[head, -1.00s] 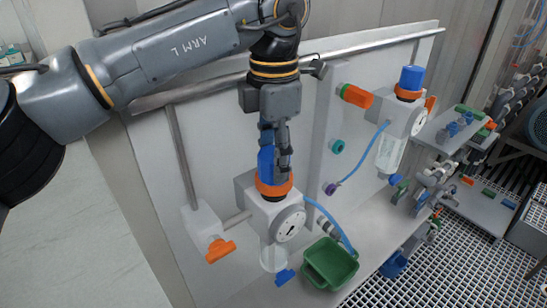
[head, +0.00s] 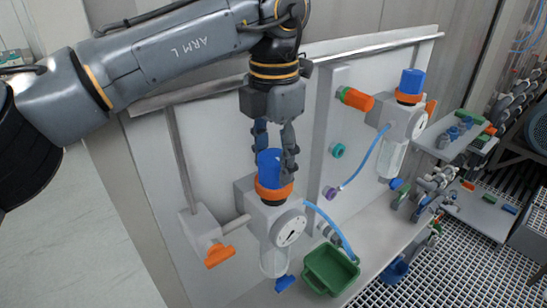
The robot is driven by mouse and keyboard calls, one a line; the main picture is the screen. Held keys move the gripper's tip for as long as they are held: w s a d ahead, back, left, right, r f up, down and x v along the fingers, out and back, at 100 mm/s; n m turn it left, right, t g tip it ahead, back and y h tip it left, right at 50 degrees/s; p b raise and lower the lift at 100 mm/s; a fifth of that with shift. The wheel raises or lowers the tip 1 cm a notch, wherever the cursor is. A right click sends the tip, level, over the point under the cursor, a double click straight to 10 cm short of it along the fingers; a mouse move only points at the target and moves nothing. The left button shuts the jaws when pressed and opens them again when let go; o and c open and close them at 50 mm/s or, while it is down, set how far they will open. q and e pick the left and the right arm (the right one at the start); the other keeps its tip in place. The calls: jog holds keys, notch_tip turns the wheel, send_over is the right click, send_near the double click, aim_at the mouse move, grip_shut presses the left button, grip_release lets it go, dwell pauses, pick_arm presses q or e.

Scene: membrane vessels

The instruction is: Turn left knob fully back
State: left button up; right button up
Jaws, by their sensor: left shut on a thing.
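The left knob (head: 270,163) is a blue cylinder above an orange collar (head: 273,191) on the left white regulator, which has a round dial gauge (head: 289,229) and a clear bowl (head: 273,262). My left gripper (head: 275,160) points down from above, one dark finger on each side of the knob, shut on its upper part. The far finger is partly hidden behind the knob. A similar blue knob (head: 412,81) with an orange collar tops the right regulator. My right gripper is not in view.
An orange-handled valve (head: 219,254) is left of the left regulator. A green bin (head: 330,270) stands to its lower right. A blue hose (head: 365,160) runs from the right regulator. A metal rail (head: 370,45) crosses the panel behind my left gripper.

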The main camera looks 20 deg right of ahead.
aim_at(274, 156)
pick_arm(q)
jog(key=o, duration=1.2)
jog(key=shift+c, duration=0.2)
notch_tip(274, 156, up, 12)
